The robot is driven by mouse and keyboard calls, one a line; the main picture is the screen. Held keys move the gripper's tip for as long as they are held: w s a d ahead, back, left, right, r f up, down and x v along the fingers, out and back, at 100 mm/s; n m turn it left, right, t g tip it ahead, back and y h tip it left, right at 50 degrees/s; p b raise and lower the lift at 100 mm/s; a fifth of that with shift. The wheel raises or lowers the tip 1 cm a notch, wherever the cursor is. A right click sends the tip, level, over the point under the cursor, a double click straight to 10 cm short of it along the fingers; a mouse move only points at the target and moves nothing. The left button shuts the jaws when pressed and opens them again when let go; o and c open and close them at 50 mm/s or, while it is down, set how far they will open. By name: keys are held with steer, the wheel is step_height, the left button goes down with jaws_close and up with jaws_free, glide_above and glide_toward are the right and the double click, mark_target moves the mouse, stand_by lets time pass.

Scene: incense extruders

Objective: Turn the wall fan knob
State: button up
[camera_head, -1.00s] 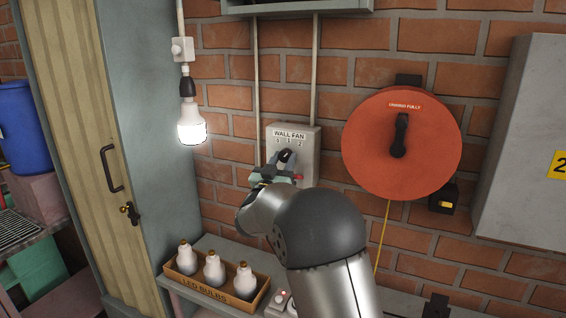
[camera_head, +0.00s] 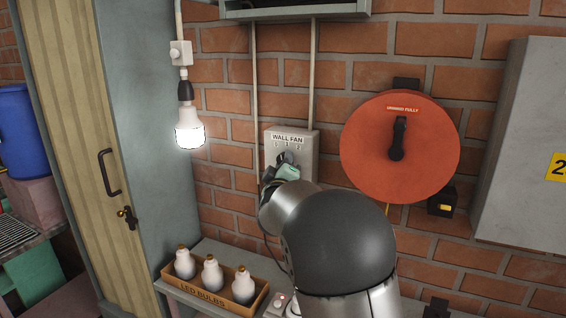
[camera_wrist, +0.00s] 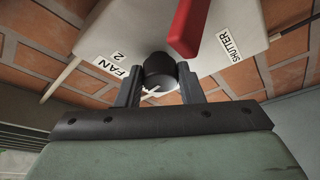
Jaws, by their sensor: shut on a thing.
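The wall fan box (camera_head: 306,150) is a pale grey box on the brick wall, labelled WALL FAN with numbers under the name. Its dark round knob (camera_wrist: 158,68) sits between the two fingers of my gripper (camera_wrist: 159,82) in the wrist view. The fingers are shut on the knob's sides. A white mark shows low on the knob, partly between the fingers. In the head view my gripper (camera_head: 284,163) is at the box's front, tilted, and hides most of the knob, so its setting cannot be read there.
A red lever (camera_wrist: 188,28) and a SHUTTER label (camera_wrist: 230,45) are close beside the knob in the wrist view. A lit bulb (camera_head: 190,130) hangs at left. A large orange-red reel (camera_head: 430,150) is right of the box. A box of LED bulbs (camera_head: 215,290) stands below.

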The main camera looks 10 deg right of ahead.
steer(key=shift+r+n+g+y+p, duration=0.15)
steer(key=shift+n+g+y+p, duration=0.35)
steer(key=shift+n+p, duration=1.2)
steer(key=shift+r+n+g+y+p, duration=0.15)
steer(key=shift+n+g+y+p, duration=0.35)
steer(key=shift+n+p, duration=1.15)
steer(key=shift+n+b, duration=0.3)
steer(key=shift+n, duration=0.25)
steer(key=o, duration=1)
steer(key=shift+f, duration=0.1)
